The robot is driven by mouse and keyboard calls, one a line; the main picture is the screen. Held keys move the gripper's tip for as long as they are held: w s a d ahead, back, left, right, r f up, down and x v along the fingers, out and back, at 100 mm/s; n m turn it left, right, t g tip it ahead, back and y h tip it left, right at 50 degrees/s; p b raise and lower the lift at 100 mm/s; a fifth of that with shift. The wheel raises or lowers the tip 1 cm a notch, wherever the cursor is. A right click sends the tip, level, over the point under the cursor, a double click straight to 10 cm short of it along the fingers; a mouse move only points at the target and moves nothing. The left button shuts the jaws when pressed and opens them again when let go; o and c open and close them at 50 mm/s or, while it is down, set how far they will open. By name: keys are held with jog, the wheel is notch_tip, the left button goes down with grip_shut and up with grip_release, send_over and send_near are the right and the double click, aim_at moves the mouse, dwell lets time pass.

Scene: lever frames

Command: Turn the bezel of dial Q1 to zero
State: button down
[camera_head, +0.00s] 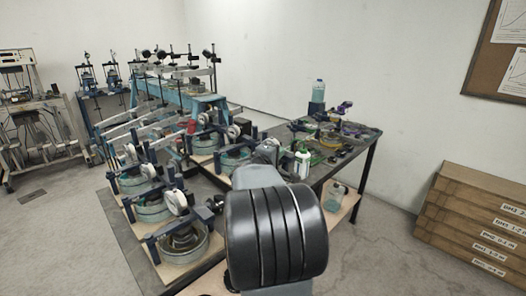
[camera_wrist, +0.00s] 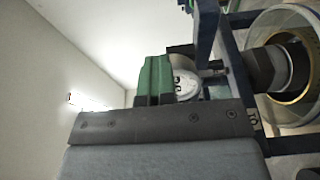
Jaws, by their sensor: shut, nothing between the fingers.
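In the wrist view, my gripper (camera_wrist: 155,78) shows its green fingers close together, shut and empty. A round white dial (camera_wrist: 187,86) stands just right of the fingers, which hide part of its face. I cannot tell whether the fingers touch it. Its markings are too small to read. The dial is beside a dark blue frame (camera_wrist: 238,75) with a small tag (camera_wrist: 253,119) that I cannot read clearly. In the head view, several similar white dials stand on the bench rigs, one at the front (camera_head: 177,201). I cannot tell which is Q1. My arm hides the gripper there.
A clear round cell (camera_wrist: 290,50) with a dark middle is right of the frame in the wrist view. Several rigs with lever beams crowd the bench (camera_head: 205,185). A white bottle (camera_head: 302,163) stands on it. Wooden boxes (camera_head: 470,215) stand at the right, with open floor before them.

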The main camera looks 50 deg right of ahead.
jog(key=shift+d+f+b, duration=0.15)
jog(key=shift+f+b, duration=1.55)
jog(key=shift+b, duration=1.75)
jog(key=shift+s+f+b, duration=0.1)
jog(key=shift+f+b, duration=0.1)
jog(key=shift+b, duration=0.35)
jog(key=shift+s, duration=0.15)
jog(key=shift+a+f+b, duration=0.15)
jog(key=shift+a+b, duration=0.1)
jog(key=shift+b, duration=0.2)
jog(key=shift+s+d+f, duration=0.1)
jog(key=shift+s+f, duration=0.1)
jog(key=shift+s, duration=0.15)
jog(key=a, duration=0.2)
jog(key=a+r+b, duration=0.1)
jog(key=a, duration=0.2)
